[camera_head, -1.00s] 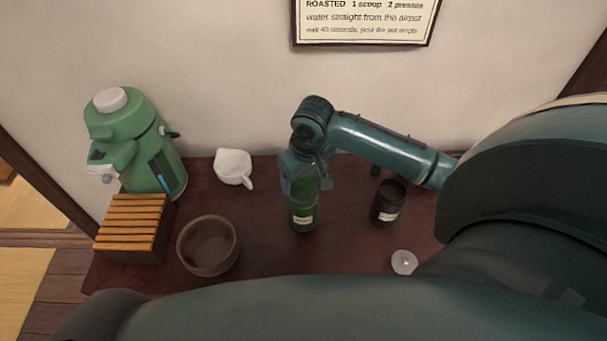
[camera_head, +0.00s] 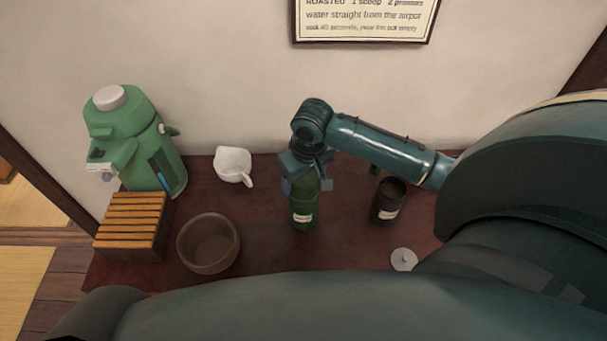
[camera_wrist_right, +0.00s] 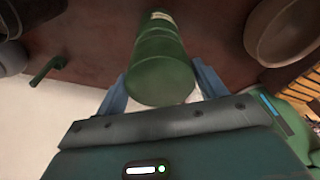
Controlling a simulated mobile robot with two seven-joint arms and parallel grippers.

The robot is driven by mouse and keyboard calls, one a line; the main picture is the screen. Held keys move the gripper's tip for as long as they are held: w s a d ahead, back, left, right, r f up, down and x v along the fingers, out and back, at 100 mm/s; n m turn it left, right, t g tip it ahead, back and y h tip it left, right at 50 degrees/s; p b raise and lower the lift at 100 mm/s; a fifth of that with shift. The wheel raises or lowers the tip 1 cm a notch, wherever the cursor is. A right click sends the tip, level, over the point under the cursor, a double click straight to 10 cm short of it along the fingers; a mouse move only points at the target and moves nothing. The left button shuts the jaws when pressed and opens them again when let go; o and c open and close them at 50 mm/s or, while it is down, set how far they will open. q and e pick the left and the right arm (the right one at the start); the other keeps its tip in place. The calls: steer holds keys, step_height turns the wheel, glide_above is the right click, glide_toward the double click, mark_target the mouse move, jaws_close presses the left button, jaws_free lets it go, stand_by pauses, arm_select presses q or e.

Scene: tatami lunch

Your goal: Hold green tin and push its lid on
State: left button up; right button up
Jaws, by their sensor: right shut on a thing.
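The green tin (camera_head: 303,205) stands upright on the dark red-brown table, with a pale label low on its side. In the right wrist view the tin (camera_wrist_right: 161,60) lies between the two blue fingers, and its round green end faces the camera. My right gripper (camera_head: 307,184) comes from above and is shut on the upper part of the tin. A ridge runs round the tin near this end, but I cannot tell whether it is the lid's edge or how far the lid sits down. My left gripper is not in view.
A dark open canister (camera_head: 388,203) and a pale disc with a knob (camera_head: 403,260) are to the right. A brown bowl (camera_head: 208,244), white spouted cup (camera_head: 233,167), slatted wooden box (camera_head: 132,224) and green airpot (camera_head: 135,140) stand left. The wall is close behind.

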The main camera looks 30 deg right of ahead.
steer(key=shift+f, duration=1.15)
stand_by(1.7)
steer(key=o, duration=1)
steer(key=shift+c, duration=0.2)
steer(key=shift+o, duration=0.3)
steer(key=shift+r, duration=0.15)
steer(key=shift+r, duration=3.9)
steer(key=shift+c, duration=0.4)
jaws_close()
